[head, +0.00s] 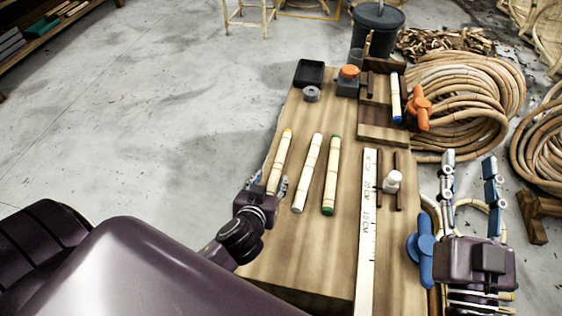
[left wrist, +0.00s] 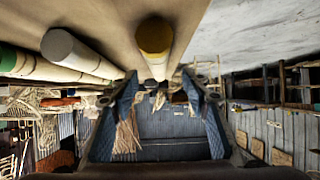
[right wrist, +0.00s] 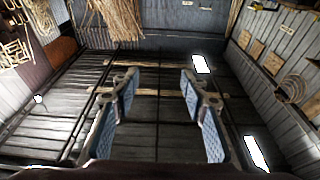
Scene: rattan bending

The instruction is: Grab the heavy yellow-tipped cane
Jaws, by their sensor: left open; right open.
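The yellow-tipped cane (head: 281,158) lies on the wooden table, leftmost of three canes side by side. Its near yellow end (left wrist: 154,36) looms large in the left wrist view, and its shaft runs away between the fingers. My left gripper (head: 267,184) is open at the near end of this cane, with its fingers on either side. I cannot tell whether they touch it. My right gripper (head: 468,172) is open and empty beyond the table's right edge. It also shows empty in the right wrist view (right wrist: 160,82).
A white-tipped cane (head: 306,172) and a green-tipped cane (head: 331,175) lie just right of the yellow one. A blue-tipped cane (head: 395,97) rests by a wooden block. A ruler (head: 367,230), orange clamp (head: 418,107) and blue clamp (head: 425,249) are further right. Rattan coils (head: 463,90) lie behind.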

